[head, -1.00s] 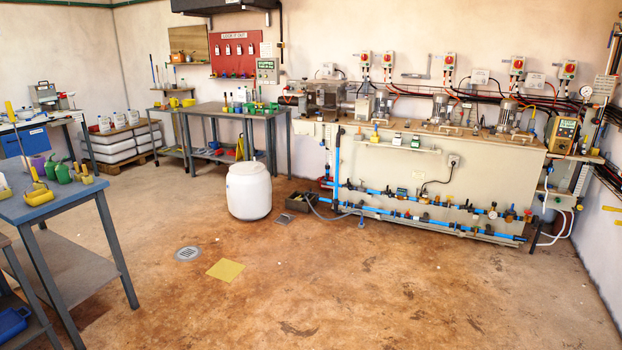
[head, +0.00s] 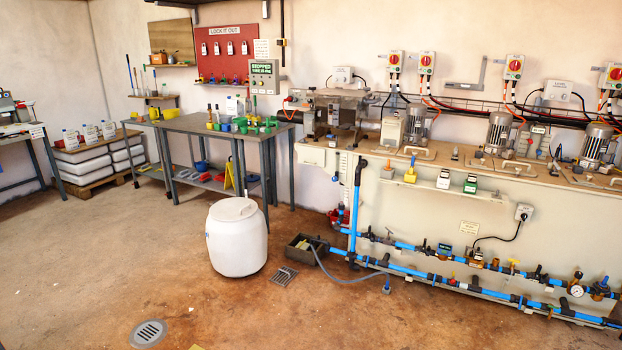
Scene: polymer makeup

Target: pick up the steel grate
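A small square grey slotted grate (head: 284,277) lies flat on the brown floor. It is just in front of an open dark box (head: 307,249) and to the right of the white drum (head: 237,238). A round grey slotted drain cover (head: 149,333) sits in the floor at the bottom left. I cannot tell for sure which of the two is the steel grate; the square one looks like a loose metal grate. Neither of my grippers is in view.
A long bench with blue pipes (head: 400,271) along its front fills the right side. A grey hose (head: 350,278) runs from the box across the floor. A metal table (head: 190,124) stands behind the drum. The floor in front is clear.

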